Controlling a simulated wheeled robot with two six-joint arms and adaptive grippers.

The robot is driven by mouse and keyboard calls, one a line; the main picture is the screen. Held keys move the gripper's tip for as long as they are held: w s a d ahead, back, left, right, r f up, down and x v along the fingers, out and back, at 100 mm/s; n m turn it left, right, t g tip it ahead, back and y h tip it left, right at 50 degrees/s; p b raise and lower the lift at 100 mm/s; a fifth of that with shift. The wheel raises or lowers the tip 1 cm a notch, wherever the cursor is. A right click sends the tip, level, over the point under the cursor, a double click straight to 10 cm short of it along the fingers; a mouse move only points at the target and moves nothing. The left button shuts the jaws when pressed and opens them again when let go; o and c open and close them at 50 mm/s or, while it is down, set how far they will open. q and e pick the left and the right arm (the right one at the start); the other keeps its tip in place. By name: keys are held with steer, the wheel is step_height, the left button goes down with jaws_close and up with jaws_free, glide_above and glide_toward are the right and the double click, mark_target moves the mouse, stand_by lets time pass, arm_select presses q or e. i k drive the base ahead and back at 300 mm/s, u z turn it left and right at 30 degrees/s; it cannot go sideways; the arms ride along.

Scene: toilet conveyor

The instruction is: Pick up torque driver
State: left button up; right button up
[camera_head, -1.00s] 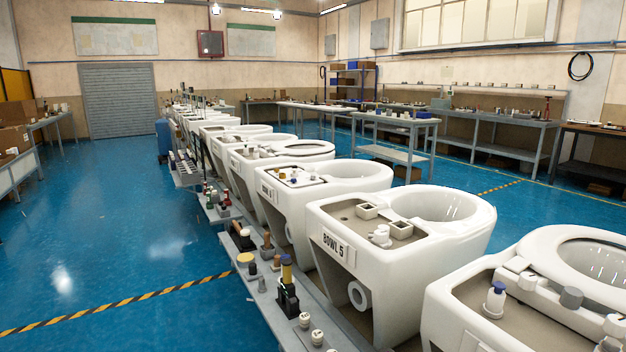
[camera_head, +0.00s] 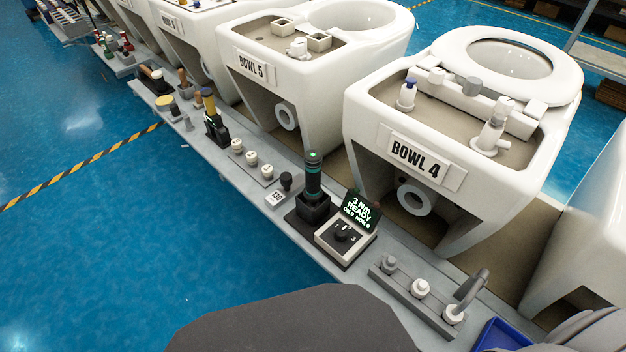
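The torque driver (camera_head: 313,176) appears to be the dark, upright tool with green bands and a green light on top. It stands in a black holder (camera_head: 313,208) on the grey ledge in front of the bowls. Its lower end is hidden in the holder. Beside it is a controller box (camera_head: 345,238) with a dial and a small screen (camera_head: 358,209) that reads 3 Nm and READY. Neither of my grippers can be made out in view.
Bowl 4 (camera_head: 372,115) and Bowl 5 (camera_head: 228,55) stand close behind the ledge (camera_head: 212,163). A yellow-topped tool (camera_head: 209,102) stands farther left. A block with metal fittings (camera_head: 407,300) and a blue tray (camera_head: 502,338) lie to the right. The blue floor at left is clear.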

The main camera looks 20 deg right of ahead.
mark_target(312, 190)
steer(key=z, duration=0.75)
steer(key=k, duration=1)
steer(key=u, duration=1.2)
steer(key=i, duration=0.5)
